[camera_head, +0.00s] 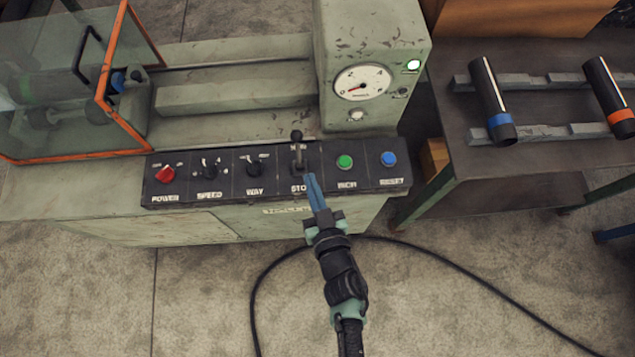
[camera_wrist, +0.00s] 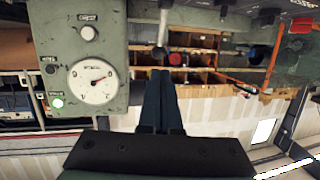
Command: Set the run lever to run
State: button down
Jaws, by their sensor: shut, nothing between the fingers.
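The run lever (camera_head: 298,152) is a short grey stick with a dark ball knob on the black control panel (camera_head: 229,191). It stands up from its slot, above a label of which "STO" shows; my fingers partly cover the label. The lever also shows at the top middle of the wrist view (camera_wrist: 163,30). My gripper (camera_head: 311,177) has long blue fingers, shut and empty. In the head view its tips are just below and right of the lever base. In the wrist view the fingertips (camera_wrist: 160,72) point toward the knob; I cannot tell whether they touch.
The panel holds a red power switch (camera_head: 166,174), two black knobs, a green button (camera_head: 344,161) and a blue button (camera_head: 389,158). A gauge (camera_head: 362,82) and lit green lamp (camera_head: 413,65) sit above. An orange-framed guard (camera_head: 104,80) is left; a bench (camera_head: 540,175) is right.

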jog(key=v, duration=0.3)
jog(key=shift+s+d+r, duration=0.1)
jog(key=shift+s+r, duration=0.1)
jog(key=shift+r, duration=0.25)
jog(key=shift+s, duration=0.1)
jog(key=w+r+m+t+h, duration=0.15)
jog(key=w+r, duration=0.35)
jog(key=r, duration=0.6)
jog(key=w+r+m+t+h+b, duration=0.1)
jog(key=w+r+t, duration=0.2)
jog(key=w+r, duration=0.5)
jog(key=w+r+m+t+h, duration=0.1)
jog(key=w+r+t, duration=0.15)
jog(key=r, duration=1.05)
notch_tip(320, 180, up, 19)
jog(key=s+t+h, duration=0.2)
jog(key=s+r+n+t+y, duration=0.1)
jog(key=s+r, duration=0.4)
jog(key=r, duration=0.3)
jog(key=s+a+r+t+y+b, duration=0.1)
jog(key=s+r+t, duration=0.1)
jog(key=s+r, duration=0.4)
notch_tip(320, 180, up, 3)
jog(key=shift+s+a+f+n, duration=0.1)
jog(key=shift+s+a+n, duration=0.1)
jog(key=shift+a+n, duration=0.15)
